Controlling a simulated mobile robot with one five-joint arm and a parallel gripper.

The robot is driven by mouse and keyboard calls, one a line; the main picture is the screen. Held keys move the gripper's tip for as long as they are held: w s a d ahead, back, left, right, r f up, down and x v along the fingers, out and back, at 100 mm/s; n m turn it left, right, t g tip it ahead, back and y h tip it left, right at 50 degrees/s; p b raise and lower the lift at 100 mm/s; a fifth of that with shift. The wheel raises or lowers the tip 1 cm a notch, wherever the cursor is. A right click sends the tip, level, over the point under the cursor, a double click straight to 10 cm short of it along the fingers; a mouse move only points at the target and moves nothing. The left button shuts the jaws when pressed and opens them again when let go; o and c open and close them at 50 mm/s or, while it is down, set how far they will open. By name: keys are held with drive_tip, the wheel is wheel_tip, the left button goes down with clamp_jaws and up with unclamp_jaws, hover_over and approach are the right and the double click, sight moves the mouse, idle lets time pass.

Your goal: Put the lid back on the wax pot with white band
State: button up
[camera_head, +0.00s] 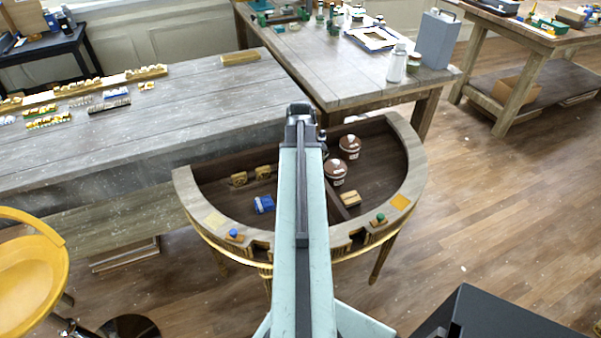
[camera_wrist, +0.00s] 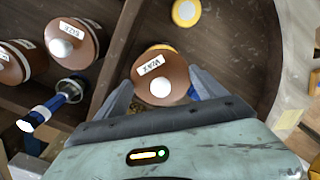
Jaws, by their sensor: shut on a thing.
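My gripper (camera_wrist: 163,88) is closed around a round brown lid (camera_wrist: 176,72) with a white knob and a "WAX" label. A yellow edge shows just behind it; whether this is part of it or something beneath, I cannot tell. In the head view two brown pots, a rear one (camera_head: 350,148) and a front one (camera_head: 335,173), stand on the half-round console; my arm hides my gripper's fingers and the lid.
The console (camera_head: 412,150) has a raised rim and a divider. A blue block (camera_head: 264,204), yellow blocks (camera_head: 239,179) and a tan block (camera_head: 351,199) lie inside. A blue-and-black object (camera_wrist: 60,98) lies near the pots. A yellow-edged round piece (camera_wrist: 186,12) is at the top.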

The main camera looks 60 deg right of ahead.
drive_tip(key=shift+f+b, duration=3.1)
drive_tip(key=shift+f, duration=0.05)
drive_tip(key=shift+f, duration=0.15)
drive_tip(key=o, duration=1.3)
wheel_tip(320, 180, up, 7)
drive_tip(key=p, duration=0.6)
drive_tip(key=shift+w+p, duration=0.1)
drive_tip(key=shift+p, duration=0.3)
drive_tip(key=shift+c, duration=0.4)
